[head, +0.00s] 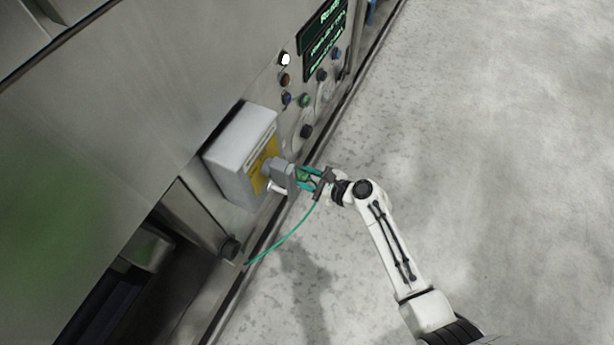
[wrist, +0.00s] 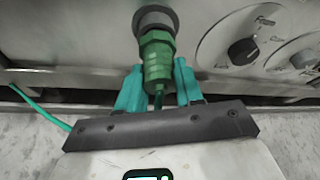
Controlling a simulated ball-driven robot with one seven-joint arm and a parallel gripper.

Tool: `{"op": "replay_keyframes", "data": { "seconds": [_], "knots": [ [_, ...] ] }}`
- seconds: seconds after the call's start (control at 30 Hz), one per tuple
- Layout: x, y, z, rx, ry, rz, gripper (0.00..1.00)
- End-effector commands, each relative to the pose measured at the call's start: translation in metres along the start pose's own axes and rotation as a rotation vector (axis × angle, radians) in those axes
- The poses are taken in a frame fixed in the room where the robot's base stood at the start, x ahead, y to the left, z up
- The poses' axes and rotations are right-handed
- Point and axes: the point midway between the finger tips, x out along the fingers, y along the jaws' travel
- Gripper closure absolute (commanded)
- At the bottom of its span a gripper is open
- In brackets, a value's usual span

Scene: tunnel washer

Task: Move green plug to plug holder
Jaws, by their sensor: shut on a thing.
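The green plug (wrist: 157,54) is between the teal fingers of my gripper (wrist: 159,70) in the wrist view. My gripper is shut on it. The plug's far end meets a round grey fitting (wrist: 155,19); I cannot tell how deep it sits. In the head view my gripper (head: 309,178) is beside the grey fitting (head: 283,174) on the yellow front of a box, and the plug is mostly hidden between the fingers. A thin green cable (head: 292,238) hangs from the plug down to the machine's lower edge. I cannot tell which part is the plug holder.
The light grey box (head: 238,145) sticks out from the machine wall (head: 130,100). Beyond it are several knobs and buttons (head: 304,100) and a dark display (head: 324,38). The floor (head: 490,160) at right is clear.

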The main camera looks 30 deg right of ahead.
Motion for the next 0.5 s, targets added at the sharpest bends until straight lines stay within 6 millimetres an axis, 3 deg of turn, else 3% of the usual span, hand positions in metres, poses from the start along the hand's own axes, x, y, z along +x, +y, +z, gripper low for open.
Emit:
{"op": "replay_keyframes", "data": {
  "seconds": [0.5],
  "knots": [
    [-0.0077, -0.0006, -0.0017, -0.001, -0.002, 0.001, 1.00]
  ]
}}
